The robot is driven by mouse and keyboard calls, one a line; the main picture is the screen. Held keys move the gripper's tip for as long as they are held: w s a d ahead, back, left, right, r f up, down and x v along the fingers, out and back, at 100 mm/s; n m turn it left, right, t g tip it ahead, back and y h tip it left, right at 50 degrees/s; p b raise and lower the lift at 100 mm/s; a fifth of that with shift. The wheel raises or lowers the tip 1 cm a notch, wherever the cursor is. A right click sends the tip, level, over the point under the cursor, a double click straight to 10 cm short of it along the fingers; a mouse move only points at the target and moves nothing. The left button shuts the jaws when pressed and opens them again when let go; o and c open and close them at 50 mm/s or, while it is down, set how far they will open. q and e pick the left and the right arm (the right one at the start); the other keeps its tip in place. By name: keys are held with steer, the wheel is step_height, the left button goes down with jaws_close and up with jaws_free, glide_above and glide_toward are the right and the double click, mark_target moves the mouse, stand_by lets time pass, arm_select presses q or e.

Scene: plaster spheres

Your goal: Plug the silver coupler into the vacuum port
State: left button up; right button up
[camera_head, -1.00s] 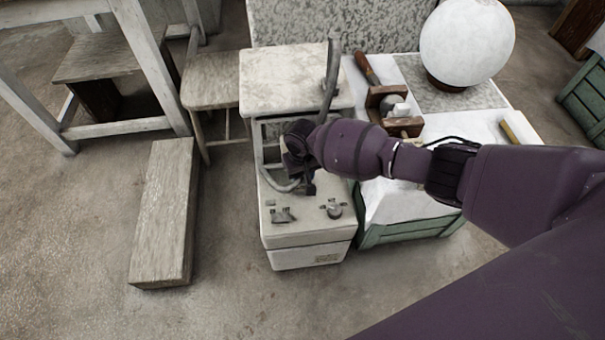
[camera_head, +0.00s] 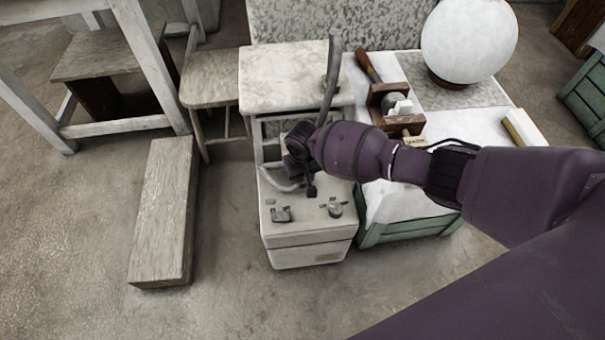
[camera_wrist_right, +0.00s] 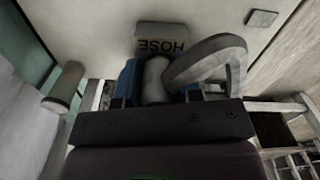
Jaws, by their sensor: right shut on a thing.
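My right gripper (camera_head: 303,178) is low over the front top of a white cabinet. In the right wrist view its blue fingertips (camera_wrist_right: 158,84) are shut on a grey cylinder, which looks like the silver coupler (camera_wrist_right: 155,80). A thick grey hose (camera_wrist_right: 208,55) curves beside it; in the head view the hose (camera_head: 329,85) rises behind my wrist. The coupler is hidden by my gripper in the head view. A short grey cylinder (camera_wrist_right: 65,83) stands to the left in the wrist view; I cannot tell whether it is the vacuum port. My left gripper is not in view.
The cabinet (camera_head: 300,232) has small metal fittings (camera_head: 281,214) (camera_head: 334,208) on its front top. A block marked HOSE (camera_wrist_right: 162,38) is close ahead of the fingertips.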

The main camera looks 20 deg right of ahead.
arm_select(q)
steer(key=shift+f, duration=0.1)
arm_select(e)
steer(key=shift+f, duration=0.15)
steer(key=o, duration=1)
steer(key=shift+w+r+p, duration=0.1)
steer(key=shift+r+p, duration=1.05)
steer(key=shift+r, duration=0.95)
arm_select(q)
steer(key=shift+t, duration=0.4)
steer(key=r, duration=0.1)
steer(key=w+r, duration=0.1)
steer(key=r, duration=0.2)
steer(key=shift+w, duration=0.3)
arm_select(e)
steer(key=shift+f, duration=0.1)
